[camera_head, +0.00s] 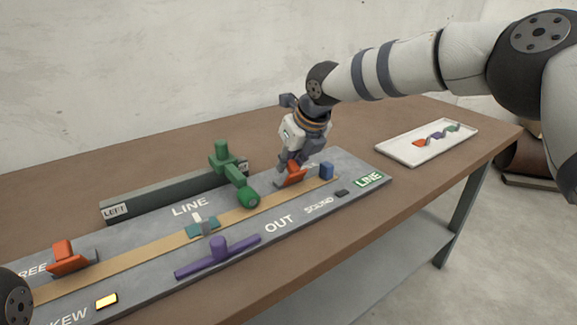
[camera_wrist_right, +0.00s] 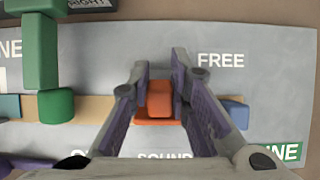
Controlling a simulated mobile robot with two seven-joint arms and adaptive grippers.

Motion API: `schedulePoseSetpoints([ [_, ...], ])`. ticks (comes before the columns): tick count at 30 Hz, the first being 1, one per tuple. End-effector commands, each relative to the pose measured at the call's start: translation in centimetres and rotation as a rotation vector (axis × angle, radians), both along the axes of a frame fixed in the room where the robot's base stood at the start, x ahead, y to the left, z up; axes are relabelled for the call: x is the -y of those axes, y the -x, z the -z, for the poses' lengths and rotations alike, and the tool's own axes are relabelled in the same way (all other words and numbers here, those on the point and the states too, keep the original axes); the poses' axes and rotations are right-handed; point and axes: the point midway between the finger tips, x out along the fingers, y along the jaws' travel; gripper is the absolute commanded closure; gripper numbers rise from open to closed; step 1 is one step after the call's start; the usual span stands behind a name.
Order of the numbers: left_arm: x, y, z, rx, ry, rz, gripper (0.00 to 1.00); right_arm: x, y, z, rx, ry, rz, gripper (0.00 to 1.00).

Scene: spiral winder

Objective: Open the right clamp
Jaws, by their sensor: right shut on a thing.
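The right clamp, an orange-red block with a flat base (camera_head: 291,178), sits on the grey panel at the right end of the tan strip. My right gripper (camera_head: 292,163) reaches down onto it from above and is shut on its upright block. In the right wrist view the clamp's orange block (camera_wrist_right: 159,98) stands between the two fingers (camera_wrist_right: 160,72), with its base showing below. A matching left clamp (camera_head: 66,260) stands at the left end of the strip. My left gripper is out of view.
A green lever arm (camera_head: 232,175) stands close to the left of my right gripper. A blue block (camera_head: 326,171) sits just right of the clamp. A purple bar (camera_head: 218,253) lies in front. A white tray (camera_head: 394,154) with small coloured pieces is at the right.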

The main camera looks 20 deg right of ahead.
Motion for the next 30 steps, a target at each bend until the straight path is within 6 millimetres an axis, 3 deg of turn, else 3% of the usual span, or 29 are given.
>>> schedulePoseSetpoints([
  [17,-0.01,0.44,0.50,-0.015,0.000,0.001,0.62,0.07,-0.07,0.17,-0.031,0.012,0.001,1.00],
  [18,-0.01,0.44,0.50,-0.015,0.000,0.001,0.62,0.07,-0.06,0.18,-0.031,0.012,0.001,0.76],
  [20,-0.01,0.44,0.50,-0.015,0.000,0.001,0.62,0.06,-0.06,0.19,-0.031,0.012,0.001,0.62],
  [30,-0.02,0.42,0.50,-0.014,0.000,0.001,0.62,0.03,0.05,-0.23,-0.028,0.010,0.000,0.62],
])
